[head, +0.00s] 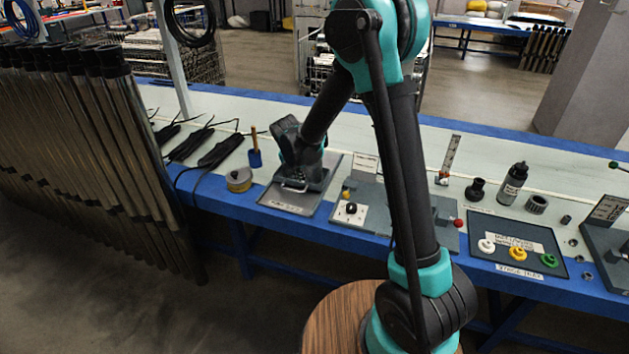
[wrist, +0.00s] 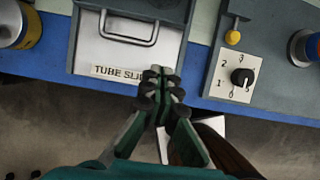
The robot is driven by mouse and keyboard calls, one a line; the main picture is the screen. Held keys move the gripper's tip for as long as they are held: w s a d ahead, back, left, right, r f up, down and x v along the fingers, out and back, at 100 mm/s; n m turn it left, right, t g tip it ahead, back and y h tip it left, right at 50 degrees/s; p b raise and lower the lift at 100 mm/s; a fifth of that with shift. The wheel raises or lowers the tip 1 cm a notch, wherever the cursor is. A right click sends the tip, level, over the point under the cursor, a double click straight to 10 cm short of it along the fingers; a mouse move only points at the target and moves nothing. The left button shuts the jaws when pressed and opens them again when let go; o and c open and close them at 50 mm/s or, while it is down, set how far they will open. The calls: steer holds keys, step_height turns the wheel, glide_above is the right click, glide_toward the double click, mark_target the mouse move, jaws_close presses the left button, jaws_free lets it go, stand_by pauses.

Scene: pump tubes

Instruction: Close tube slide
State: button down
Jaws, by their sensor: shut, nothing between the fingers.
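The tube slide (wrist: 122,47) is a flat grey panel with a metal U-shaped handle (wrist: 128,32) and a white "TUBE SLIDE" label (wrist: 116,75) along its near edge. It also shows in the head view as a grey plate (head: 291,206) at the blue front edge of the bench. My gripper (wrist: 160,76) is shut and empty, with its fingertips over the panel's near right corner, just right of the label. The handle lies beyond and to the left of the fingertips, apart from them. Whether the fingertips touch the panel is not clear. In the head view the wrist hides the panel's far part.
A numbered dial (wrist: 241,78) and a yellow knob (wrist: 233,36) stand right of the slide. A rack of tubes (head: 95,140) is at far left. A tray with coloured knobs (head: 555,269) is farther right.

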steer(key=x, duration=1)
steer(key=shift+w+d, duration=0.2)
steer(key=shift+w, duration=0.35)
steer(key=shift+w+d, duration=0.2)
steer(key=shift+w, duration=0.35)
steer(key=shift+w+d, duration=0.2)
steer(key=shift+w, duration=0.5)
steer(key=w+d, duration=0.2)
steer(key=w, duration=0.3)
steer(key=w+d, duration=0.1)
steer(key=w, duration=0.4)
steer(key=w+d, duration=0.2)
steer(key=w, duration=0.3)
steer(key=shift+w+d, duration=0.25)
steer(key=shift+d, duration=0.1)
steer(key=shift+s+a, duration=0.1)
